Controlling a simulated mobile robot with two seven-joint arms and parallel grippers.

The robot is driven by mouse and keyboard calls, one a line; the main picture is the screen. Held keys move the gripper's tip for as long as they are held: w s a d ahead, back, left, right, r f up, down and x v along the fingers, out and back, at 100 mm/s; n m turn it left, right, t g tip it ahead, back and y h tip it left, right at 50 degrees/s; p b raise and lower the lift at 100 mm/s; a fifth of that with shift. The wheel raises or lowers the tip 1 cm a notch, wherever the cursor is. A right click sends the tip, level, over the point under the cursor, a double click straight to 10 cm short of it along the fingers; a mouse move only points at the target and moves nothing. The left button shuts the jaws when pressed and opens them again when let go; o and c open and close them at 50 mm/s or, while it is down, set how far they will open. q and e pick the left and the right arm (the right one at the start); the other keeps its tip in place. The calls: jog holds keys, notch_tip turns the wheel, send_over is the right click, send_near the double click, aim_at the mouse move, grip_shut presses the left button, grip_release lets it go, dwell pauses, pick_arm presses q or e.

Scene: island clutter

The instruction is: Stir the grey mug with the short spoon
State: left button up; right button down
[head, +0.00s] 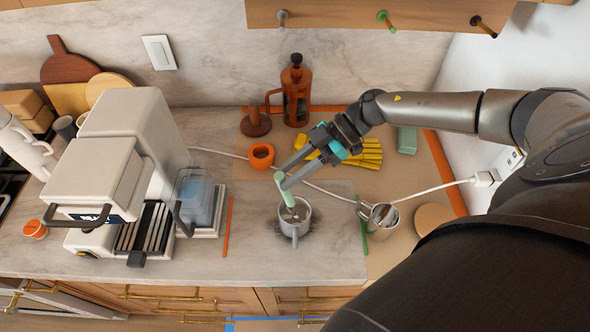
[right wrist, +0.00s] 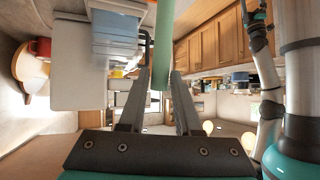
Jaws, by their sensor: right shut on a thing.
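The grey mug (head: 298,226) stands upright on the marble counter near its front edge, its handle toward the front. The short spoon (head: 283,189) has a pale green handle and slants down over the mug, its lower end inside the mug's opening. My right gripper (head: 279,178) is shut on the upper part of the spoon's handle, above and slightly left of the mug. In the right wrist view the green handle (right wrist: 163,50) shows between the fingers; the spoon's bowl is not visible there. My left gripper is not in view.
A white coffee machine (head: 150,120) stands to the left. An orange cup (head: 261,156), a French press (head: 296,92) and yellow items (head: 367,157) are behind the mug. A metal pitcher (head: 382,217) and white cable (head: 425,190) are right.

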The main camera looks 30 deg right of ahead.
jog(key=shift+w+a+r, duration=0.15)
jog(key=shift+a+r, duration=0.05)
jog(key=shift+r, duration=0.05)
jog(key=shift+w+a+r, duration=0.15)
jog(key=shift+a+r, duration=0.1)
jog(key=shift+r, duration=1.15)
jog(key=shift+w+a+r, duration=0.15)
jog(key=shift+a+r, duration=0.1)
jog(key=shift+r, duration=1.2)
jog(key=shift+w+a+r, duration=0.15)
jog(key=shift+a+r, duration=0.1)
jog(key=shift+r, duration=1.15)
jog(key=shift+r, duration=2.5)
jog(key=shift+n+t, duration=0.5)
jog(key=shift+n, duration=0.3)
jog(key=s+b, duration=0.1)
jog(key=b, duration=0.1)
jog(key=s+d+b, duration=0.1)
jog(key=s+b, duration=0.2)
jog(key=b, duration=0.2)
jog(key=shift+s+d+f, duration=0.15)
jog(key=shift+s+d, duration=0.1)
jog(key=shift+s, duration=0.1)
